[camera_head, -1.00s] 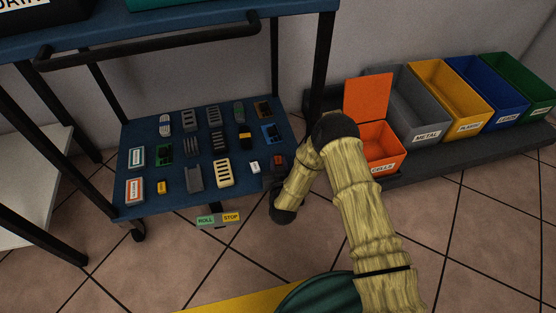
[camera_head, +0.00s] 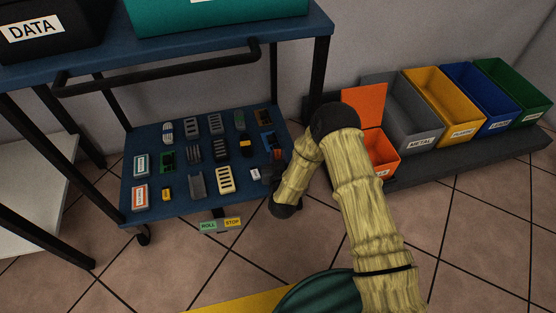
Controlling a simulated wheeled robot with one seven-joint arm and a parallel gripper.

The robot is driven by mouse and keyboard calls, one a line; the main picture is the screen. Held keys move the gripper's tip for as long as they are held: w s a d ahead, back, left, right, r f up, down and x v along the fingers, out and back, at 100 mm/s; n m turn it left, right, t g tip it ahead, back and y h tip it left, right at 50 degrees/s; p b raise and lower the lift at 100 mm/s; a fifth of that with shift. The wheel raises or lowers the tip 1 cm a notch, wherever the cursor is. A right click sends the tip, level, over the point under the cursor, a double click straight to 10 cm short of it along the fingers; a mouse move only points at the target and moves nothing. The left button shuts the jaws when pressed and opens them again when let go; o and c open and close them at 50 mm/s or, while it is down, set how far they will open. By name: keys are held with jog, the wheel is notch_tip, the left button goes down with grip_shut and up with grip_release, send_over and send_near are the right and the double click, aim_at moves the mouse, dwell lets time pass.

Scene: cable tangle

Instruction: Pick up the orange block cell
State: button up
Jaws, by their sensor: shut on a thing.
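A small orange-red block, which I take for the orange block cell (camera_head: 278,154), shows at the right side of the blue shelf, partly hidden by my arm. My gripper (camera_head: 271,176) is dark, mostly hidden behind my forearm, and shut on this block. The block appears slightly raised over the shelf; the exact gap cannot be told.
The blue shelf (camera_head: 205,206) holds several small parts, with a small white block (camera_head: 255,174) close to my gripper. The upper shelf (camera_head: 200,48) and its handle hang over it. An open orange bin (camera_head: 380,158) stands right, beside grey, yellow, blue and green bins.

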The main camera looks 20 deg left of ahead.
jog(key=shift+r, duration=0.95)
